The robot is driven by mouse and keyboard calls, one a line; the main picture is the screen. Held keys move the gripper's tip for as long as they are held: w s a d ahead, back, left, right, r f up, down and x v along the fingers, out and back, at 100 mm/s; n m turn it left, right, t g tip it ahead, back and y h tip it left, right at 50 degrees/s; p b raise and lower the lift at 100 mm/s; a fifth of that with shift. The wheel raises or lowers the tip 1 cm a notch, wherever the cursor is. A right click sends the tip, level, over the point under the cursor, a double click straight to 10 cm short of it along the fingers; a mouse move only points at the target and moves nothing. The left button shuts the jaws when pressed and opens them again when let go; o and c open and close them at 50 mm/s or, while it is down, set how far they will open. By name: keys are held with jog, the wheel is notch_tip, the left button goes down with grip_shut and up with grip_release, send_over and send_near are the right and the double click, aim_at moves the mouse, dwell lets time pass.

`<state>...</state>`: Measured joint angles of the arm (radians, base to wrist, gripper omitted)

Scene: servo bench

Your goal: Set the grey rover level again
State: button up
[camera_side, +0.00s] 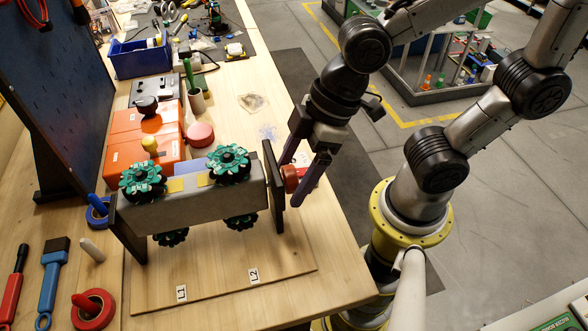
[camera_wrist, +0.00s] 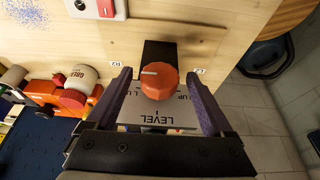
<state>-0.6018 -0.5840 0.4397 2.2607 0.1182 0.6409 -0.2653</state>
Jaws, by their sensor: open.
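The grey rover (camera_side: 210,207) hangs between two dark upright plates on a wooden board (camera_side: 215,278). It is rolled about its long axis: two teal-hubbed wheels show high, and two others sit low behind and under the body. A red knob (camera_side: 291,178) is on the outer side of the right plate. In the wrist view the knob (camera_wrist: 159,82) has a white mark pointing left, above a dial plate (camera_wrist: 130,115) reading LEVEL at the bottom and UP at both sides. My gripper (camera_side: 293,184) is open, its purple fingers on either side of the knob with visible gaps in the wrist view.
An orange case (camera_side: 125,125), a red round object (camera_side: 200,135) and a cup (camera_side: 196,103) with a green-handled tool stand behind the rover. A blue bin (camera_side: 140,58) is farther back. Red tape (camera_side: 93,308) and a blue brush (camera_side: 51,280) lie at the left front.

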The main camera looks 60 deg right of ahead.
jog(key=v, duration=1.4)
